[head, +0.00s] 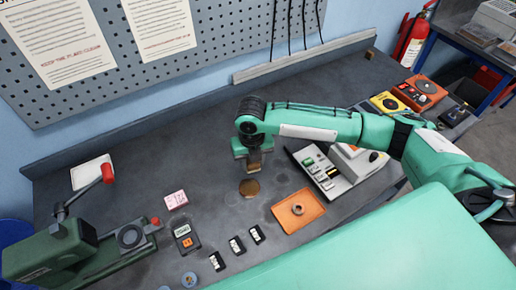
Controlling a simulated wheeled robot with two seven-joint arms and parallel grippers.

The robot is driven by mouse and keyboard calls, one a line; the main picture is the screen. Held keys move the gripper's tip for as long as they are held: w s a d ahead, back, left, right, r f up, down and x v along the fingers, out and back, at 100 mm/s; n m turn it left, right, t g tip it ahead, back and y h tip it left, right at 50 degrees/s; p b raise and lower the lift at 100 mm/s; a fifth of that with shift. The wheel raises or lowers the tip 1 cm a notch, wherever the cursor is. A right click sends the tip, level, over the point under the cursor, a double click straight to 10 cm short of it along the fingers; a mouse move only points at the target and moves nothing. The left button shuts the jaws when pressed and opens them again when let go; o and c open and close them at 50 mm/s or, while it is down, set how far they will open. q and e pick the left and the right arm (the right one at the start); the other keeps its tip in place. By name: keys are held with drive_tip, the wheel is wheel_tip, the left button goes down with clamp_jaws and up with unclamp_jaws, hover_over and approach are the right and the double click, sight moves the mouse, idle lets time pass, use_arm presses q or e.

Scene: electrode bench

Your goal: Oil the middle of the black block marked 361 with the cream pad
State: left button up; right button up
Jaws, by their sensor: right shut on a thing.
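Three small black blocks with white labels lie in a slanting row at the front of the bench: a left one (216,261), a middle one (237,245) and a right one (256,234). Their markings are too small to read. My right gripper (254,166) points down behind this row and is shut on a small tan-grey piece, which seems to be the cream pad but is mostly hidden by the fingers. A brown round disc (250,188) shows just below the fingertips; I cannot tell whether they touch. My left gripper is not in view.
An orange tray (298,209) with a metal ring lies right of the blocks. A grey switch panel (325,176) stands under my right arm. A green vise-like machine (70,250) with a red-knobbed lever is at left. A black meter (186,238) and pink-white card (176,200) lie nearby.

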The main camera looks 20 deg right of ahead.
sight(250, 187)
drive_tip(key=a+f+n, duration=0.1)
drive_tip(key=f+n, duration=0.1)
drive_tip(key=n, duration=0.1)
drive_tip(key=shift+s+a+p, duration=0.35)
drive_tip(key=shift+s, duration=0.05)
wheel_tip(250, 187, down, 6)
drive_tip(key=b, duration=0.6)
drive_tip(key=shift+f+b, duration=0.3)
drive_tip(key=shift+f, duration=0.2)
idle(0.7)
drive_tip(key=shift+s+f+p, duration=0.1)
drive_tip(key=shift+s+p, duration=0.05)
drive_tip(key=shift+p, duration=0.2)
idle(1.5)
wheel_tip(250, 187, up, 7)
drive_tip(key=p, duration=0.7)
idle(0.8)
